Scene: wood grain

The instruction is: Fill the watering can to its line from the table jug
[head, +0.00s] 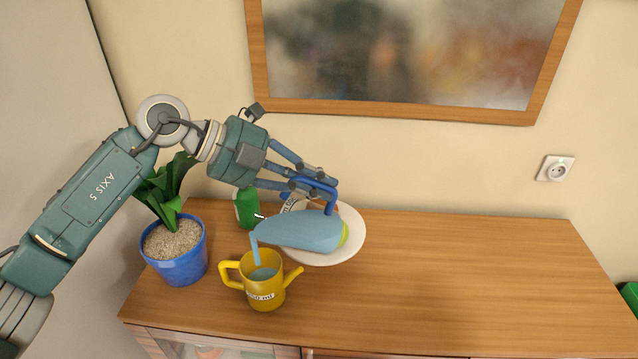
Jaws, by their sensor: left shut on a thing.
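The table jug (300,230) is light blue with a darker blue handle. It is tipped on its side above the table, spout to the left. My left gripper (314,190) is shut on its handle. A thin blue stream (256,248) falls from the spout into the yellow watering can (262,290). The can stands upright on the table, handle left and spout right, with bluish water visible inside. A white label on its front has dark print too small to read surely; I cannot make out a fill line. My right gripper is out of view.
A blue pot (182,268) with a leafy plant stands left of the can. The wooden table (470,280) is clear on the right. A framed panel (400,108) hangs behind.

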